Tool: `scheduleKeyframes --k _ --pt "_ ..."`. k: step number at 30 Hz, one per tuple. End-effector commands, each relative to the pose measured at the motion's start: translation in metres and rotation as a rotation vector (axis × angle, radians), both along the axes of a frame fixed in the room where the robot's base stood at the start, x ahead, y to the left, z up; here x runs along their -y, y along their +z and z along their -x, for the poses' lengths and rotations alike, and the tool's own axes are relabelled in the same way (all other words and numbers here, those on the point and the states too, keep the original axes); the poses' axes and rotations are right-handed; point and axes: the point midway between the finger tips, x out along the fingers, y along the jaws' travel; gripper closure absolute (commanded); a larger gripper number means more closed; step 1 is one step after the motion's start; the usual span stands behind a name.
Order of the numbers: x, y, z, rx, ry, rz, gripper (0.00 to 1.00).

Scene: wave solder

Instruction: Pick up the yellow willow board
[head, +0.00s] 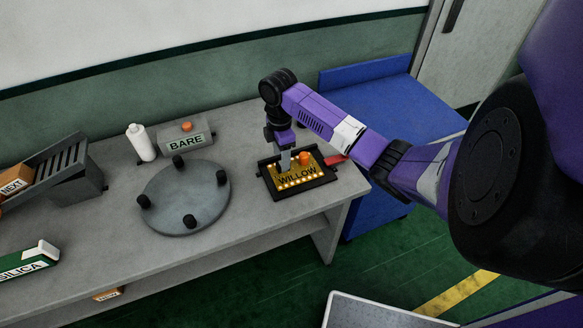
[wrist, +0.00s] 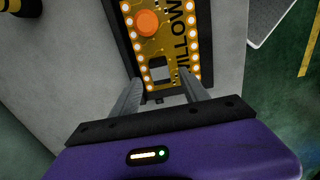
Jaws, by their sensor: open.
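The yellow willow board (head: 311,178) lies in a black frame (head: 278,194) near the right end of the grey bench. It carries the word WILLOW, an orange round knob and rows of lit dots. My gripper (head: 284,166) points down at the board's left part. In the wrist view the board (wrist: 176,55) lies beyond the fingers of my gripper (wrist: 160,92). The fingers are apart, near the board's end and a grey square part on it. Nothing shows held between them. I cannot tell whether the fingertips touch the board.
A grey round plate (head: 185,195) with several black posts stands left of the board. A BARE box (head: 187,140) and a white bottle (head: 141,143) stand behind it. A red thing (head: 336,160) lies beside the frame. A blue cabinet (head: 385,100) stands right of the bench (head: 110,225).

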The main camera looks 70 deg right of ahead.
Motion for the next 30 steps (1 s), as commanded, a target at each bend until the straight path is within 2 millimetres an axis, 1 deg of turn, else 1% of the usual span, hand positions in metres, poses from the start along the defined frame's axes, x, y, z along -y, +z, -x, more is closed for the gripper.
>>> scheduleKeyframes --k 3,6,9,15,23,24,30 --pt "-0.001 -0.016 0.002 -0.002 -0.002 -0.001 0.47" --pt "-0.001 -0.026 0.001 -0.001 -0.002 0.000 0.47" --pt "-0.001 -0.031 0.001 0.001 -0.002 0.001 0.47" --pt "-0.001 -0.032 0.001 0.001 -0.002 0.002 0.47" --pt "-0.001 -0.031 0.000 0.002 -0.001 0.001 0.98" --pt "-0.001 -0.031 0.000 0.002 -0.001 0.001 1.00" --pt "-0.001 -0.031 0.000 0.001 -0.001 0.002 1.00"
